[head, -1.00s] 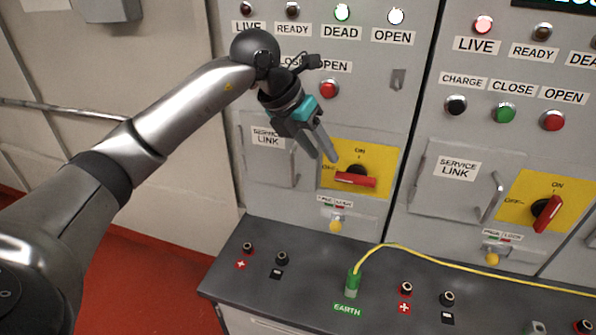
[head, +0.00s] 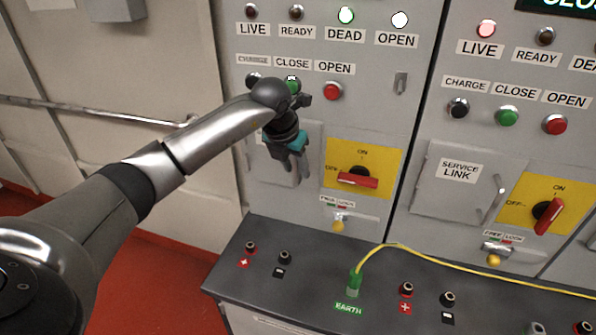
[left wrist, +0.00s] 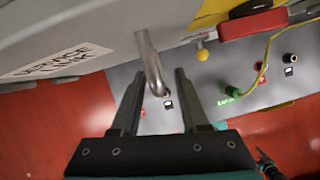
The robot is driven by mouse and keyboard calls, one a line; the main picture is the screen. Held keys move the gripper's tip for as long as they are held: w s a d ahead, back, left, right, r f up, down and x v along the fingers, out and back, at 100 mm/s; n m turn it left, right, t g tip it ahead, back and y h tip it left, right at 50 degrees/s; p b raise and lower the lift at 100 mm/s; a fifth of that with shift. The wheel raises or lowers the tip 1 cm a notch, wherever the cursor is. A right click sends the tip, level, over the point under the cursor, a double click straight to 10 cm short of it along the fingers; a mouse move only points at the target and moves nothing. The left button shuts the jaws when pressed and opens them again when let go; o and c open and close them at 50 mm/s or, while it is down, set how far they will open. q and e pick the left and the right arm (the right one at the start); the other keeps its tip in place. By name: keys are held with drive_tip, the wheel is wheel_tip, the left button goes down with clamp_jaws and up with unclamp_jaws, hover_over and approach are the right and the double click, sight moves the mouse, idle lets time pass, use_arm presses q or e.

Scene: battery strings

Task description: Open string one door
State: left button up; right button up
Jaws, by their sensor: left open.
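The string one door (head: 258,172) is a grey service link panel on the left cabinet and looks closed. My left arm partly covers it in the head view. Its label shows in the left wrist view, and so does the grey door (left wrist: 30,35). The bar handle (left wrist: 149,55) of the door stands out between the fingertips of my left gripper (left wrist: 159,76). My left gripper (head: 295,172) is open, fingers pointing down and towards the door. I cannot tell whether a finger touches the handle.
Right of the door is a yellow plate with a red rotary switch (head: 357,180), its handle lying level, and a yellow knob (head: 338,226) below. A bench (head: 310,262) with sockets and a green earth plug (head: 355,283) juts out underneath. A second service link door (head: 455,190) is right.

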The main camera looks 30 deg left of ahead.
use_arm(q)
drive_tip(key=shift+x, duration=1.4)
clamp_jaws()
drive_tip(key=shift+d, duration=0.1)
idle(0.4)
